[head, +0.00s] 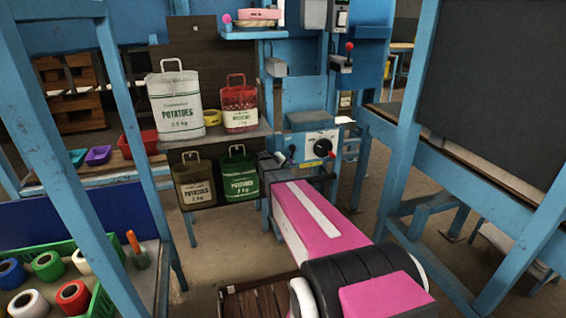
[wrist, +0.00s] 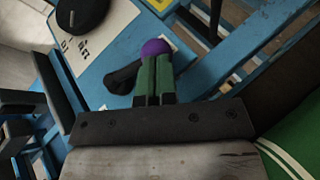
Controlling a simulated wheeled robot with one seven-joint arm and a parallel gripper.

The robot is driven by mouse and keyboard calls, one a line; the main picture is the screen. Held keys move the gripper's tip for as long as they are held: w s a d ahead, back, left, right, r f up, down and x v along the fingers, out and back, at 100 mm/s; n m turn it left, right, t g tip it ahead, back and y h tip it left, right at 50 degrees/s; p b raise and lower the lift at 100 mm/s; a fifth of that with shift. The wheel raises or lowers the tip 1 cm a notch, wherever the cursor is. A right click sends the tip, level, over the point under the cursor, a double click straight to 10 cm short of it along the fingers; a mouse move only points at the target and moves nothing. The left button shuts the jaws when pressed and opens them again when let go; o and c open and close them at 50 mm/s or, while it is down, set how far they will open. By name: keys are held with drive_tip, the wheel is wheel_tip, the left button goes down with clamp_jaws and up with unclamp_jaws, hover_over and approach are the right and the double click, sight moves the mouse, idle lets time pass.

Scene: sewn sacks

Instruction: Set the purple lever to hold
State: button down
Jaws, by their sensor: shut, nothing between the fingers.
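The purple lever's round knob (wrist: 156,47) shows in the wrist view, just beyond the tips of my gripper (wrist: 155,60). The green fingers are shut together with nothing between them. They overlap the knob's lower part in the picture; I cannot tell whether they touch it. A dark arm-like piece (wrist: 124,78) lies left of the fingers. In the head view I cannot make out the purple knob; my pink arm reaches toward the blue machine (head: 309,122). The hold mark is not readable.
The machine carries a black dial (head: 322,148) on a white plate. A green potato sack (head: 239,178) hangs close left of my arm, beside a brown one (head: 195,182). A white sack (head: 174,103) and a red sack (head: 239,106) stand above. A red-knobbed lever (head: 349,47) is higher up.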

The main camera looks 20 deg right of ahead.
drive_tip(key=shift+d+f+h, duration=0.3)
drive_tip(key=shift+d+f, duration=0.4)
drive_tip(key=shift+d, duration=0.2)
drive_tip(key=shift+d, duration=0.1)
